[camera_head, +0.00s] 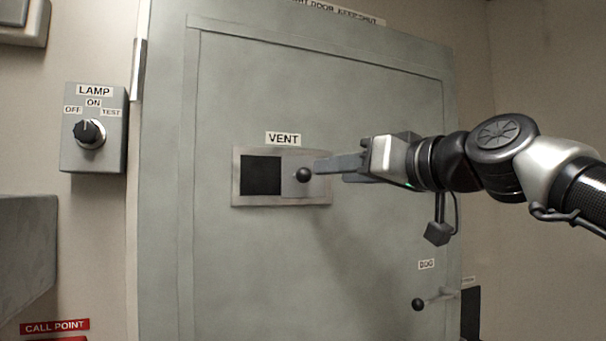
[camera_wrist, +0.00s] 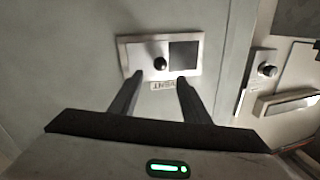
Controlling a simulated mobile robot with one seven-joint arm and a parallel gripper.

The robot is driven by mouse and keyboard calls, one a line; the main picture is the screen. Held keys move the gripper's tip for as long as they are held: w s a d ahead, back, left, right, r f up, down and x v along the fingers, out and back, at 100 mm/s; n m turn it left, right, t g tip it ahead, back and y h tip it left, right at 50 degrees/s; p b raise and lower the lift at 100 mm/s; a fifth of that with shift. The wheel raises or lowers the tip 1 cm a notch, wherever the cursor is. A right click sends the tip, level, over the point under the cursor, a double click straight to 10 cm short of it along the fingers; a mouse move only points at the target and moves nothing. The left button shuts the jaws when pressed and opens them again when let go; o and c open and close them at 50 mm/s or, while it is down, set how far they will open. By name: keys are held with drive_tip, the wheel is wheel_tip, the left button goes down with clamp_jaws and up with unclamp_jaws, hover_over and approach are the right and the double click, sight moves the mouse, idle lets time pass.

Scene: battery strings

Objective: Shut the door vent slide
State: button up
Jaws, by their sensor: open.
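The vent (camera_head: 236,190) is a metal frame on the grey-green door, below a VENT label. Its left part is a dark opening (camera_head: 260,175); the slide plate (camera_head: 290,188) covers the right part and carries a round black knob (camera_head: 303,174). My gripper (camera_head: 320,166) reaches in from the right, fingertips close by the knob. In the wrist view the view is turned over: the knob (camera_wrist: 160,63) appears between and just beyond the two spread fingertips (camera_wrist: 160,76), with the dark opening (camera_wrist: 183,55) to its right. Whether a finger touches the knob cannot be told.
A lamp switch box (camera_head: 94,128) is on the wall left of the door (camera_head: 230,100). A dog handle (camera_head: 418,304) sticks out low on the door's right side. A grey box (camera_head: 25,245) stands out at lower left, above a red call point label (camera_head: 55,326).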

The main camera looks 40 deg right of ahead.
sight(309, 174)
drive_tip(key=w+p, duration=0.1)
drive_tip(key=w, duration=1)
drive_tip(key=shift+w+d, duration=0.1)
drive_tip(key=shift+d, duration=0.1)
